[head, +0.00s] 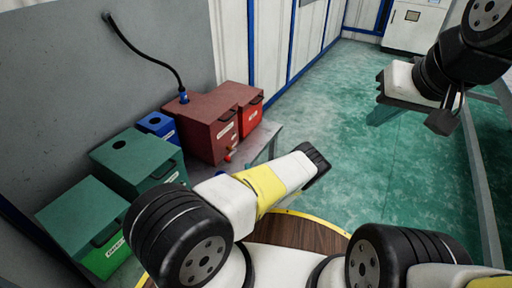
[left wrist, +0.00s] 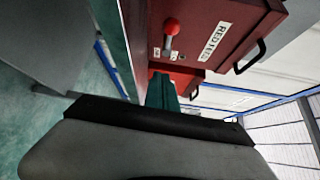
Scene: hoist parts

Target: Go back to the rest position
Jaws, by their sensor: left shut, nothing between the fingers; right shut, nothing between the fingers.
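My left arm comes in from the lower left, with a yellow band on a white link. My left gripper (head: 318,161) is its dark end, over the floor just right of the bench's edge, shut and empty. In the left wrist view its dark edge and grey body (left wrist: 150,115) fill the lower part. My right gripper (head: 392,88) is at the upper right, above the green floor, shut and empty. The fingertips are small and partly hidden in both views.
Red boxes (head: 213,133), a small blue box (head: 157,126) and green boxes (head: 135,160) stand along the wall at left. A red knob (left wrist: 172,27) sticks out near a red box. A metal frame (head: 478,175) stands at right. The floor (head: 340,110) between is clear.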

